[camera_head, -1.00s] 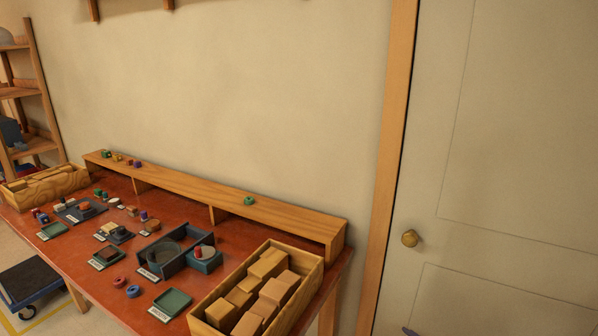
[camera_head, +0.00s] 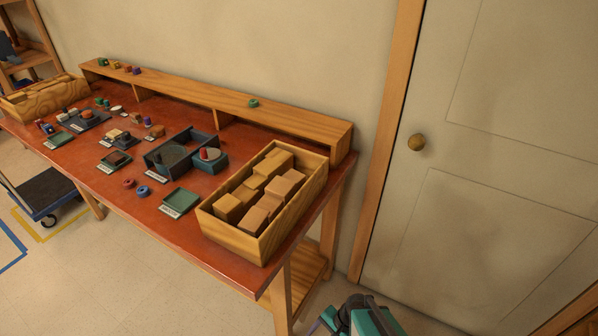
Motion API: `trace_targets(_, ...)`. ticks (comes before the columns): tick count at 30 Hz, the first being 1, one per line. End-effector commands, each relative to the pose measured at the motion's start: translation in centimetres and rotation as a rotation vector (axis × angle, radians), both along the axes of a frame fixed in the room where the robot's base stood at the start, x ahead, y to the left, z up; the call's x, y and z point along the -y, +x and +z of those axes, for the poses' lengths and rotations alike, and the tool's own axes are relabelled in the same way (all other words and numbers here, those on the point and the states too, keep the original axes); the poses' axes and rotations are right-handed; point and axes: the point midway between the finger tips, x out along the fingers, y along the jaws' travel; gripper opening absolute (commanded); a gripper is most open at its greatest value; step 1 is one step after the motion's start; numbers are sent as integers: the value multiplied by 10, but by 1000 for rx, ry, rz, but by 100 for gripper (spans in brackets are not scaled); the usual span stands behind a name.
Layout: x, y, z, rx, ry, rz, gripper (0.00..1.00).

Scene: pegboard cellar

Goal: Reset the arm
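I cannot make out my gripper or its fingers in the head view. A teal and dark grey piece (camera_head: 364,317) shows at the bottom edge, right of the table's near leg. It is cut off by the frame, and I cannot tell for certain whether it is part of my arm.
A red-topped workbench (camera_head: 150,210) stands along the wall with trays, small parts and a long wooden shelf (camera_head: 230,104). A wooden crate (camera_head: 234,238) of blocks sits at its near end. A closed door (camera_head: 480,140) is at right. A dark cart (camera_head: 45,192) stands at left.

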Motion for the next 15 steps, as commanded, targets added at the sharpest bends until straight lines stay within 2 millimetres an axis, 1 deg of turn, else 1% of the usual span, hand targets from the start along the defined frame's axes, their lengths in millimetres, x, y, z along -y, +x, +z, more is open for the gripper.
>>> trace_targets(1,5,-15,-5,-20,-25,79,72)
trace_targets(3,16,-33,-9,-47,-59,190,72)
trace_targets(6,36,-55,-12,-88,-103,340,72)
trace_targets(12,73,-83,-6,-164,-165,609,72)
trace_targets(15,86,-92,-2,-199,-174,716,72)
